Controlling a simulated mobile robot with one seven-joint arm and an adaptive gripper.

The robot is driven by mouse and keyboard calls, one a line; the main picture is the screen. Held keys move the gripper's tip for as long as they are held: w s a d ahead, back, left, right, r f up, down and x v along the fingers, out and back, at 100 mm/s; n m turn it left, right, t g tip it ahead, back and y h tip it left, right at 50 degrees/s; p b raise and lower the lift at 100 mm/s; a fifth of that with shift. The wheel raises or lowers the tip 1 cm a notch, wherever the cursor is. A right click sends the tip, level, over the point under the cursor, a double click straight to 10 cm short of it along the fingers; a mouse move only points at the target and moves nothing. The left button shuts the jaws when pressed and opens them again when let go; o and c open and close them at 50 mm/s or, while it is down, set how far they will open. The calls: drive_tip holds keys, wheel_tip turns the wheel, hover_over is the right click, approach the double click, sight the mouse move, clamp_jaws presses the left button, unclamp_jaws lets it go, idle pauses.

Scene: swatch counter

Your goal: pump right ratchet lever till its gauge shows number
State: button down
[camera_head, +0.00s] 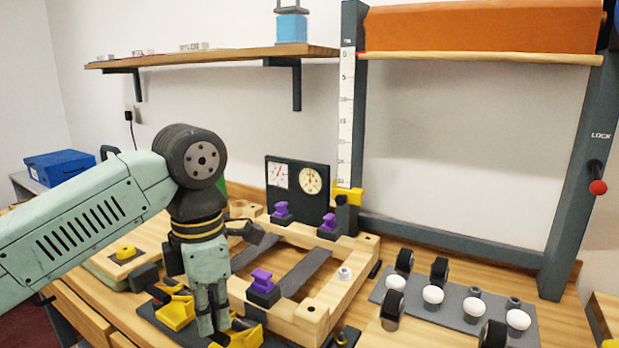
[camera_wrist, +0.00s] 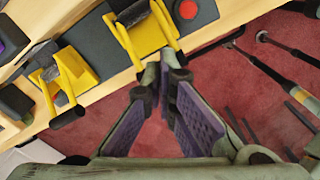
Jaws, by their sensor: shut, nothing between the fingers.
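Two yellow ratchet levers sit on a dark plate at the front of the counter. The right ratchet lever (camera_head: 243,339) is partly hidden by my gripper in the head view; its yellow frame (camera_wrist: 146,34) shows at the top of the wrist view. The left ratchet lever (camera_head: 175,314) also shows in the wrist view (camera_wrist: 75,80). My gripper (camera_head: 213,329) is shut and empty, pointing down beside the right lever. Its fingertips (camera_wrist: 164,76) overlap that lever's near end; contact cannot be told.
A wooden frame (camera_head: 340,285) with purple clamps (camera_head: 262,281) stands right of my gripper. A dark tray (camera_head: 455,308) with white knobs and black rollers lies farther right. A yellow button (camera_head: 125,251) is at left.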

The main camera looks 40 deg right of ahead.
drive_tip(key=shift+r, duration=0.4)
drive_tip(key=shift+f, duration=0.1)
drive_tip(key=shift+s+a+f+b, duration=0.1)
drive_tip(key=shift+a+f+b, duration=0.05)
drive_tip(key=shift+f+b, duration=0.65)
drive_tip(key=shift+a+f+b, duration=0.1)
drive_tip(key=shift+f+b, duration=0.45)
drive_tip(key=shift+f, duration=0.3)
drive_tip(key=shift+d+r+p, duration=0.2)
drive_tip(key=shift+r+p, duration=0.55)
drive_tip(key=shift+r, duration=0.1)
drive_tip(key=shift+d+r+p, duration=0.15)
drive_tip(key=shift+r+p, duration=0.55)
drive_tip(key=shift+r, duration=0.25)
wheel_tip(320, 180, up, 6)
drive_tip(key=p, duration=0.4)
drive_tip(key=shift+p, duration=0.35)
